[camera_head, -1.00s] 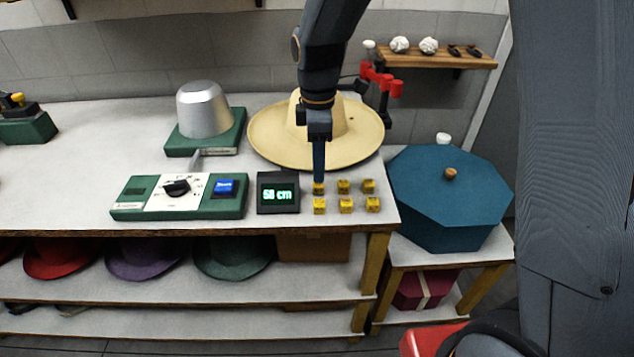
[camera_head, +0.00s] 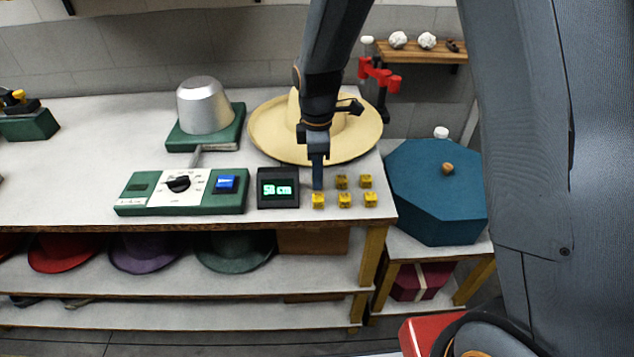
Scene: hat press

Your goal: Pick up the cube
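The front row shows a left cube (camera_head: 318,200), a middle cube (camera_head: 344,199) and a right cube (camera_head: 371,199). The back row shows a middle cube (camera_head: 341,181) and a right cube (camera_head: 365,181). My gripper (camera_head: 318,184) points straight down at the back row's left place, just behind the front left cube. Its fingers hide that place, so I cannot see a cube there. The fingers appear edge-on as one narrow bar, so their gap does not show.
A straw hat (camera_head: 268,130) lies close behind my gripper. The green control panel (camera_head: 140,192) and press (camera_head: 205,108) are left. A blue octagonal box (camera_head: 430,195) stands right, beyond the worktop edge.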

